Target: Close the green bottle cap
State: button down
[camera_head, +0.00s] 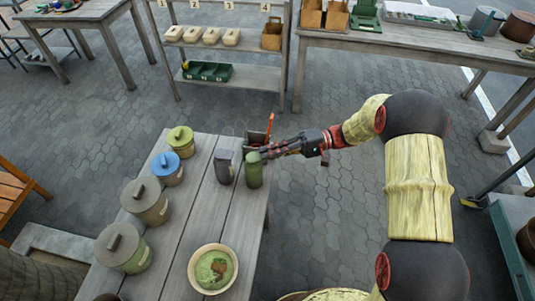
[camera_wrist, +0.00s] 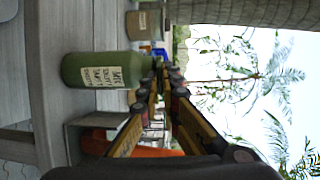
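The green bottle (camera_head: 254,172) stands upright near the right edge of the wooden table. In the wrist view, which is turned sideways, the bottle (camera_wrist: 100,72) shows a cream label, and its neck end points right. My gripper (camera_head: 264,153) reaches in from the right at the height of the bottle's top. In the wrist view its fingers (camera_wrist: 165,72) look apart, with background showing between them. The fingertips are close to the bottle's top and partly hide it. I cannot tell whether they touch it or how the cap sits.
A dark grey container (camera_head: 224,167) stands just left of the bottle. Several lidded pots, including a blue-lidded one (camera_head: 167,170), line the table's left side. A bowl of green stuff (camera_head: 212,268) sits at the front. An orange-red object (camera_head: 269,127) is behind the gripper.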

jog(key=shift+f+y+b, duration=0.3)
jog(key=shift+f+y, duration=0.15)
jog(key=shift+y, duration=0.15)
jog(key=c, duration=2)
grip_release()
jog(key=shift+c, duration=0.2)
jog(key=v, duration=1.2)
jog(key=shift+f, duration=0.1)
jog(key=shift+w, duration=0.1)
